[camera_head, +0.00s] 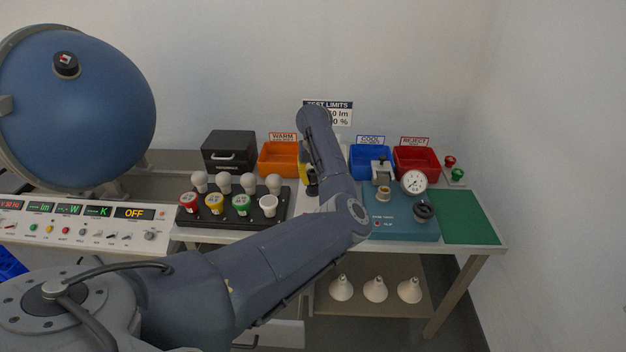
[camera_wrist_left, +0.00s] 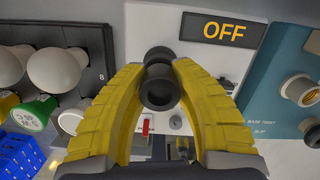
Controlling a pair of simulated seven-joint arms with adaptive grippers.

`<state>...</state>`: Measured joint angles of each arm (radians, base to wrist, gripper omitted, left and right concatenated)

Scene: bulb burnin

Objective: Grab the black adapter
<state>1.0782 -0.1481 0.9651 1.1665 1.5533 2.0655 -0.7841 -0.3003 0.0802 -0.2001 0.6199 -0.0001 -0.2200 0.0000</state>
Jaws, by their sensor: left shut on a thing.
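The black adapter (camera_wrist_left: 160,94), a short dark cylinder with a round opening, sits between the yellow fingertips of my left gripper (camera_wrist_left: 158,72) in the left wrist view. The fingers are shut on it from both sides. In the head view my own arm hides most of that gripper; only a bit of a yellow finger (camera_head: 303,171) shows beside the bulb rack. I cannot tell from these views whether the adapter touches anything beneath it. My right gripper is in neither view.
The bulb rack (camera_head: 238,217) with several bulbs stands left of my gripper. The blue tester (camera_head: 400,229) with a gauge (camera_head: 414,182) and a dark ring-shaped part (camera_head: 423,211) stands right. Orange (camera_head: 279,160), blue (camera_head: 371,161) and red (camera_head: 416,162) bins line the back. The green mat (camera_head: 468,218) is clear.

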